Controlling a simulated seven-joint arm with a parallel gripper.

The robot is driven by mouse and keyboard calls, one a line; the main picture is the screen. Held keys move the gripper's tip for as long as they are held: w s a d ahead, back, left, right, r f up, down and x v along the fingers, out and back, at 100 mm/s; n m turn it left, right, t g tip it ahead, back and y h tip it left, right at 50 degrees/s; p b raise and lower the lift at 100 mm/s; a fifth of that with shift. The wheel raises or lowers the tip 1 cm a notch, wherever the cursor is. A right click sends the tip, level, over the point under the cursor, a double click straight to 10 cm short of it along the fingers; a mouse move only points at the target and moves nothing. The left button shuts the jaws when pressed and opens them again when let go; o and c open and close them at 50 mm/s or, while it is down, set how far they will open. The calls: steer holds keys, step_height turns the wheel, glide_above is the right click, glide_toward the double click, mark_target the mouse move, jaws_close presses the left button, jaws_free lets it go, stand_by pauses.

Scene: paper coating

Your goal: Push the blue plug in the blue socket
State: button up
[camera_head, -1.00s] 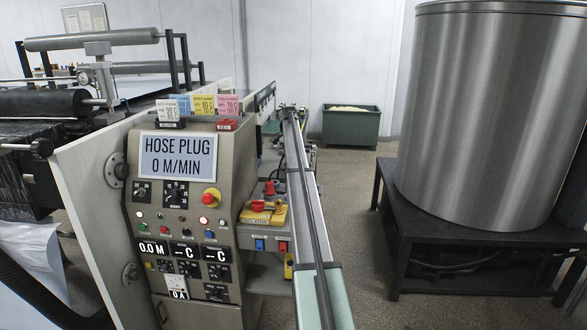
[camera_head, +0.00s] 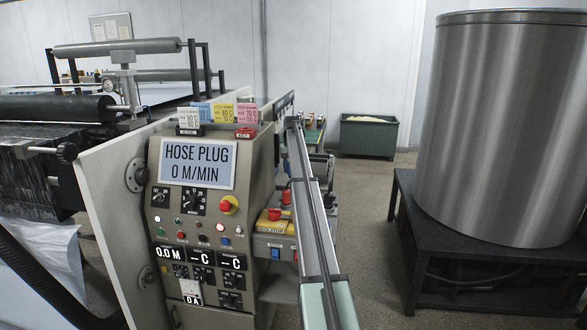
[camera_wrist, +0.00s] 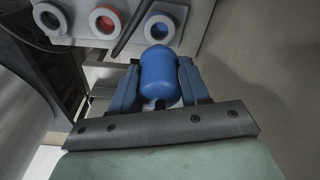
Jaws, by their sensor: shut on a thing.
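In the wrist view, the blue plug (camera_wrist: 158,72), a rounded cylinder, sits between the two blue fingers of my gripper (camera_wrist: 159,64). The gripper is shut on it. Just beyond the plug's far end is a blue-centred socket (camera_wrist: 157,29) with a pale ring, on a grey panel. The plug's far end overlaps the lower edge of this socket in the picture; I cannot tell whether they touch. In the head view I cannot make out plug or sockets.
In the head view, a control cabinet (camera_head: 207,240) with a HOSE PLUG display (camera_head: 198,163) stands left of my arm. A large metal drum (camera_head: 505,130) on a dark stand (camera_head: 480,270) is at the right. A green bin (camera_head: 368,138) is at the back. Bare floor lies between.

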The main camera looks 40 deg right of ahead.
steer(key=n, duration=0.4)
steer(key=shift+w+a, duration=0.15)
steer(key=shift+w, duration=0.05)
steer(key=n, duration=0.3)
steer(key=shift+n+y, duration=0.3)
steer(key=shift+y, duration=0.1)
steer(key=shift+f, duration=0.15)
steer(key=shift+f, duration=2.7)
steer(key=shift+f, duration=1.6)
steer(key=o, duration=1.2)
